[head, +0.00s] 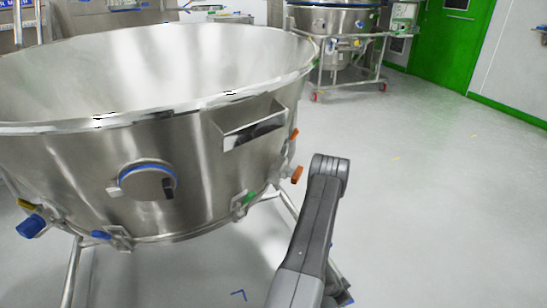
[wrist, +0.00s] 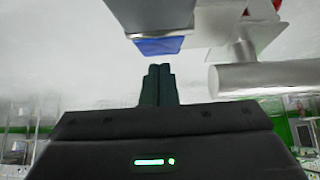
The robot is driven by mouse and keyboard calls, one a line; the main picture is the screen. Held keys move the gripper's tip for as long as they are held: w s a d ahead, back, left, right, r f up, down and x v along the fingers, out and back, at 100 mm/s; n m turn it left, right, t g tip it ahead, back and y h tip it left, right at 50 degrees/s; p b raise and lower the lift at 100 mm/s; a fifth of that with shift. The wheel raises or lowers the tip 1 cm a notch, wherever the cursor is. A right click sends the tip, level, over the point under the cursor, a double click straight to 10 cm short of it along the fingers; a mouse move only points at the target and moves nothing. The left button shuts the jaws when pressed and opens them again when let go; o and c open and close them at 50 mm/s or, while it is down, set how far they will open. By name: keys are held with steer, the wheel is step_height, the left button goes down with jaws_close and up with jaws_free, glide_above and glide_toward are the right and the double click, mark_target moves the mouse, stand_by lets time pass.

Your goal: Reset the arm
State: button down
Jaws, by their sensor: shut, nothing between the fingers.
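My arm (head: 315,225) rises from the bottom of the head view, to the right of a large steel bowl. My gripper shows in the wrist view (wrist: 159,70), with its two dark fingers together and nothing between them. The gripper's end cannot be made out in the head view. In the wrist view, a blue-ended metal part (wrist: 158,45) lies just beyond the fingertips, and I cannot tell how far off it is. A steel tube (wrist: 265,78) is to the right of the fingers.
The large open steel bowl (head: 165,95) on a tubular frame fills the left of the head view. Orange handles (head: 297,174) stick out from its side near my arm. Another steel vessel (head: 335,22) on wheels stands at the back, left of a green door (head: 455,45). The grey floor (head: 450,200) at right is clear.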

steer(key=shift+s+a+r+t+h+b, duration=0.1)
steer(key=shift+a+t+h+b, duration=0.2)
steer(key=shift+h, duration=0.5)
steer(key=shift+s+a+r+t+h+b, duration=0.15)
steer(key=shift+t+h+b, duration=0.25)
steer(key=shift+h, duration=0.4)
steer(key=shift+s+a+t+h+b, duration=0.1)
steer(key=shift+a+t+h+b, duration=0.2)
steer(key=shift+h, duration=0.5)
steer(key=shift+w+d+r, duration=0.15)
steer(key=shift+r, duration=0.3)
steer(key=shift+a+r, duration=0.2)
